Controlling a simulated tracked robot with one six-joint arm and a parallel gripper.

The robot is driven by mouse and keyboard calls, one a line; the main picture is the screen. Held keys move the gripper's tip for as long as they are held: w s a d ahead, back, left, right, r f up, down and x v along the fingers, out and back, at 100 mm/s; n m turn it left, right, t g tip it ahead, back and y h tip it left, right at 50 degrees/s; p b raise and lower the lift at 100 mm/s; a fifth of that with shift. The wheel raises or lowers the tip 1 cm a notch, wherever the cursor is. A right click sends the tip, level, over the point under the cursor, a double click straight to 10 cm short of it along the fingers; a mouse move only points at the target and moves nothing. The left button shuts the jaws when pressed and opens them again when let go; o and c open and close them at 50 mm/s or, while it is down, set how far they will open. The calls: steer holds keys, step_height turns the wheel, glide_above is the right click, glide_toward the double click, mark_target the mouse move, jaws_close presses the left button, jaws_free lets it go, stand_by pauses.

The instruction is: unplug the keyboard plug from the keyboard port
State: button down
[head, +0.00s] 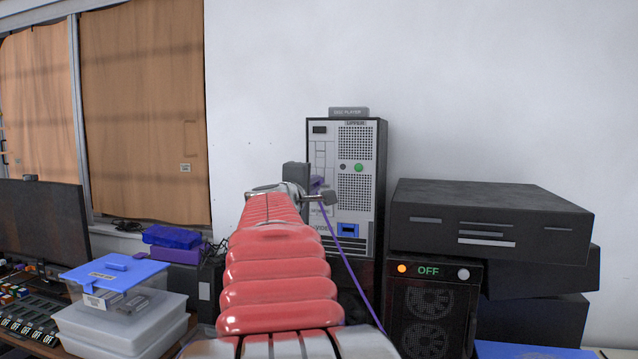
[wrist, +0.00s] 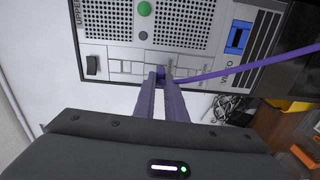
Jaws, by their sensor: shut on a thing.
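The tall computer tower (head: 372,205), marked UPPER, stands against the wall with its port panel facing me. In the wrist view, my gripper (wrist: 161,82) is shut on the small purple keyboard plug (wrist: 161,71), right at the panel (wrist: 125,66). The purple cable (wrist: 250,66) runs from the plug to the right; it hangs down in the head view (head: 354,268). The fingers hide the keyboard port, so I cannot tell whether the plug is seated in it. My red arm hides part of the tower's left side in the head view.
A blue video port (wrist: 238,38) sits on the same panel. A black disc player (head: 490,215) and a case marked OFF (head: 430,310) stand to the right. Clear boxes with a blue lid (head: 115,270) and a monitor (head: 40,220) are at left.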

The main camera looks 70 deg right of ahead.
steer(key=shift+s+a, duration=0.15)
steer(key=shift+a, duration=0.9)
steer(key=shift+s+a, duration=0.15)
steer(key=shift+a, duration=0.85)
steer(key=a+r, duration=0.3)
steer(key=a, duration=0.3)
steer(key=shift+s, duration=0.45)
